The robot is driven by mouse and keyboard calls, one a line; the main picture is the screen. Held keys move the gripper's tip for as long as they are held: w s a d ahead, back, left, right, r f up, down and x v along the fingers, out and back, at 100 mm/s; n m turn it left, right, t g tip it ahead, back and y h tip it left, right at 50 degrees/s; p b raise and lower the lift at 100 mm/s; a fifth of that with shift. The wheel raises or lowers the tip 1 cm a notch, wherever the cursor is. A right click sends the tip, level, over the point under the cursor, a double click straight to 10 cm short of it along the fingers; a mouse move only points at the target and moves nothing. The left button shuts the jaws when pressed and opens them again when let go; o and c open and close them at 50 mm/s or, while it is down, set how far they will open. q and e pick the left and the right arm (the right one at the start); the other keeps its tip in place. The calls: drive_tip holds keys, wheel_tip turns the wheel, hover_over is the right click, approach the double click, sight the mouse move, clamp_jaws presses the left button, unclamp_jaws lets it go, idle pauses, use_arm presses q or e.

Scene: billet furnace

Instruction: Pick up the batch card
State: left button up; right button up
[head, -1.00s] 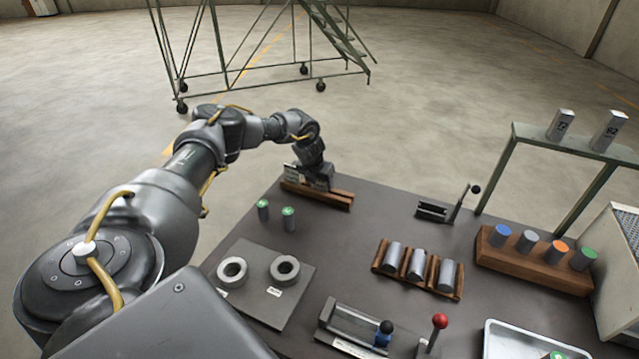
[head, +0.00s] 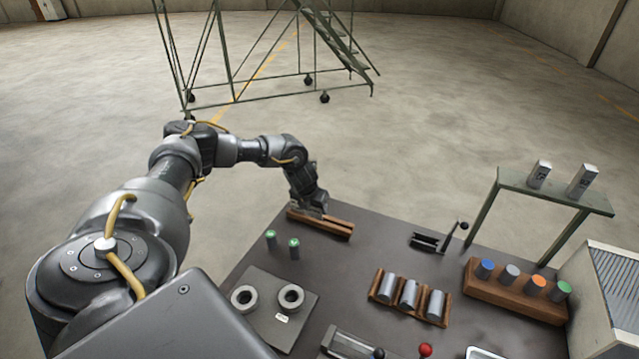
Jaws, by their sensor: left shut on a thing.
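My left gripper (head: 313,209) is at the left end of a brown wooden slotted rack (head: 335,226) at the table's far left edge, pointing down. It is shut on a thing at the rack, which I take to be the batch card. The fingers and wrist hide the card, so I cannot tell whether it is still in the slot. My right gripper is not in view.
Two green-topped cylinders (head: 293,249) stand just in front of the rack. A plate with two rings (head: 291,297), a rack of three grey billets (head: 409,294) and a block with coloured-topped cylinders (head: 512,292) fill the nearer table. A shelf stand (head: 556,191) rises at right.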

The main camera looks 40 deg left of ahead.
use_arm(q)
drive_tip(key=s+d+r, duration=0.2)
drive_tip(key=s, duration=0.3)
drive_tip(key=shift+s+d+r, duration=0.15)
drive_tip(key=shift+s+r, duration=0.1)
drive_tip(key=shift+s, duration=0.05)
drive_tip(key=o, duration=0.5)
drive_tip(key=shift+c, duration=1.1)
